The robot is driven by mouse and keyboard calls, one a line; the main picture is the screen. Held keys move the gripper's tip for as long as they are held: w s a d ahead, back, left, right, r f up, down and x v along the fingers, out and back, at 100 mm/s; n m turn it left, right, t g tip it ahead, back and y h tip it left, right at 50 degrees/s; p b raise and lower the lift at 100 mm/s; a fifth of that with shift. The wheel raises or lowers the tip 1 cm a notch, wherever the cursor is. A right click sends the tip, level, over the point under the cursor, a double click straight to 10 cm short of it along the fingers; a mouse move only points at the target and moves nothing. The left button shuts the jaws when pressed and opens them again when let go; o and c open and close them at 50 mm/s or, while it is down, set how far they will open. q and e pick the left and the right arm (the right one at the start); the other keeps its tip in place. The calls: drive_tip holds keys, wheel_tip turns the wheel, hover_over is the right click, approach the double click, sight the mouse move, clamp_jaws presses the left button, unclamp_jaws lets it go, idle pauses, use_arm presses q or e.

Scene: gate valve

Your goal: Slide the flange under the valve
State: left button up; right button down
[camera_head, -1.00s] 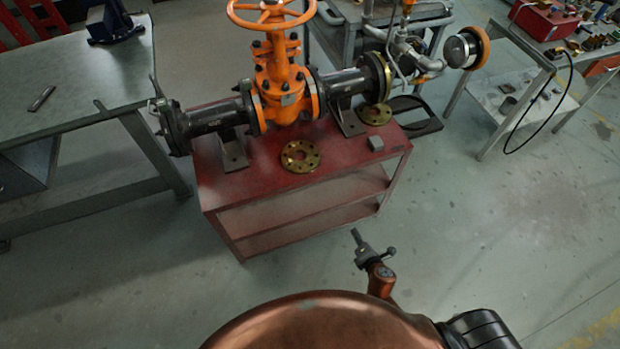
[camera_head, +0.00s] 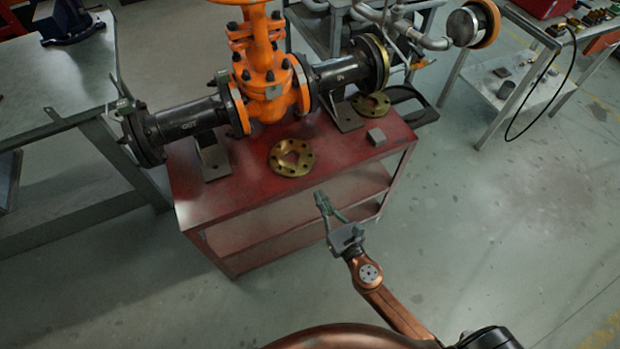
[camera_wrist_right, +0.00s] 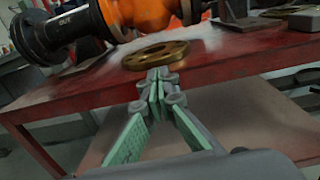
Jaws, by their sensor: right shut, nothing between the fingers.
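The brass flange (camera_head: 291,158), a flat ring with bolt holes, lies on the red bench top in front of the valve. The orange gate valve (camera_head: 266,85) stands behind it with black pipes on both sides. A second brass flange (camera_head: 371,105) lies farther right, below the right pipe's end. My right gripper (camera_head: 322,201) is shut and empty, in front of the bench's front edge and apart from the near flange. In the right wrist view, the shut fingertips (camera_wrist_right: 158,76) point toward the flange (camera_wrist_right: 155,55). My left gripper is not in view.
The red bench (camera_head: 222,200) has open shelves below its top. A small grey block (camera_head: 376,137) sits near its right front edge. Grey supports (camera_head: 211,160) hold the pipes. A metal table (camera_head: 60,85) stands at left. The floor at right is clear.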

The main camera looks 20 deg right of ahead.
sight(305, 171)
drive_tip(key=w, duration=0.6)
drive_tip(key=shift+w+a, duration=0.15)
drive_tip(key=shift+a, duration=0.1)
drive_tip(key=shift+w+f, duration=0.1)
drive_tip(key=shift+w, duration=0.75)
